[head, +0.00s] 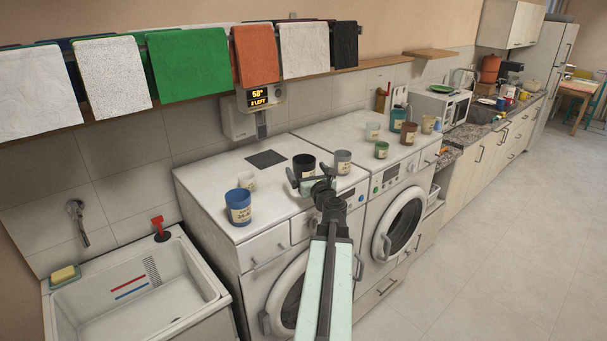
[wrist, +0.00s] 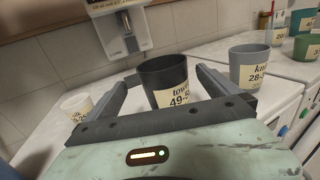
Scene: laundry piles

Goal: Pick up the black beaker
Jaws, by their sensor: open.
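The black beaker (head: 304,165) stands upright on the left washing machine, near its right side. In the wrist view the black beaker (wrist: 165,78) has a cream label and sits ahead, between the lines of my two fingers. My gripper (head: 307,184) is open and empty, just in front of the beaker. In the wrist view my gripper's fingers (wrist: 160,88) reach toward the beaker's two sides. I cannot tell whether either finger touches it. The beaker's lower part is hidden behind my gripper.
A grey beaker (head: 343,162) stands close on the right. A blue beaker (head: 238,206) and a cream one (head: 247,181) stand to the left. Several more beakers are on the right machine. A grey dispenser box (head: 241,120) hangs on the wall behind. The left machine's front-middle top is clear.

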